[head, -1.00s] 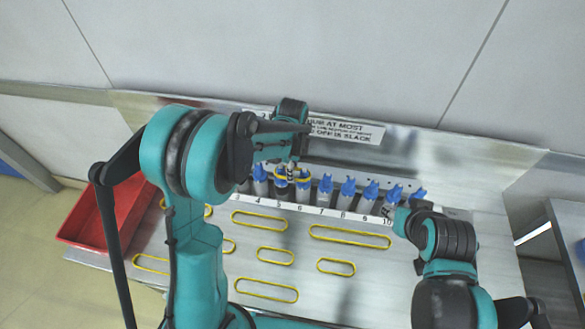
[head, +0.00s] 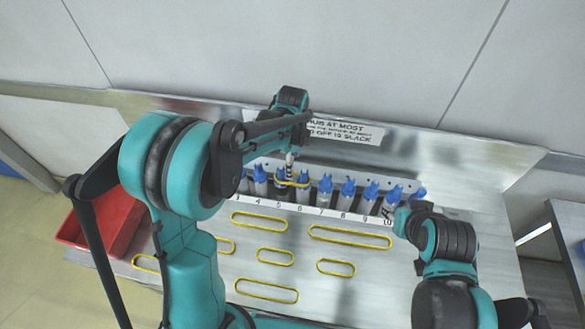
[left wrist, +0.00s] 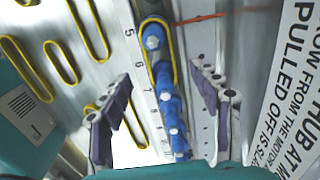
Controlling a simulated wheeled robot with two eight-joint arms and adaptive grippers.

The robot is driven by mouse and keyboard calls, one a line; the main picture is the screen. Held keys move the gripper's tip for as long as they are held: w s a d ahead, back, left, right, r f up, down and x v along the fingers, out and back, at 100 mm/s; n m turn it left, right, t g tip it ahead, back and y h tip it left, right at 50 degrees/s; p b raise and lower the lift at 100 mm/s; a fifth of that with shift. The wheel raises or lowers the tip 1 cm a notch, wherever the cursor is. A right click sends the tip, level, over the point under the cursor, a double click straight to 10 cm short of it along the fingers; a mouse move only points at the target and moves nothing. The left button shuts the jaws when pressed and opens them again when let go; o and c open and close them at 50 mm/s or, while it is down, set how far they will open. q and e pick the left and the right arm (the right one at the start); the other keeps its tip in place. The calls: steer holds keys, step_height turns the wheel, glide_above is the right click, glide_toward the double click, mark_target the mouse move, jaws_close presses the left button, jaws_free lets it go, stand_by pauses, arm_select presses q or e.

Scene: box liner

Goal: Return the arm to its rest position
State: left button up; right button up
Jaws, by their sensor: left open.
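My left gripper (head: 289,172) hangs over the row of blue-topped pegs near numbers 5 and 6. In the left wrist view its two dark-padded fingers (left wrist: 163,105) are spread apart with nothing held between them. The row of blue pegs (left wrist: 166,82) shows beyond the gap. A yellow band (head: 292,183) loops around the tops of pegs at about 5 and 6. My right arm (head: 447,238) is folded at the right, its end by the peg numbered 10; I cannot make out its fingers.
Several loose yellow bands (head: 350,237) lie on the metal table. A red bin (head: 112,232) stands at the left. A printed sign (head: 345,131) is on the metal backboard behind the pegs. A grey wall rises behind.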

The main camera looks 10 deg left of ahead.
arm_select(q)
step_height(320, 180, up, 8)
steer(key=shift+s, duration=0.1)
steer(key=s+a+f+n+t+b, duration=0.1)
steer(key=s+a+n+t+b, duration=0.1)
steer(key=s+n, duration=0.6)
steer(key=s+a+f+n+t+b, duration=0.1)
steer(key=s+a+n+t+b, duration=0.2)
steer(key=s+n, duration=0.6)
steer(key=shift+s+a+n+t, duration=0.25)
steer(key=shift+a+n+t, duration=0.25)
steer(key=shift+a+t, duration=0.6)
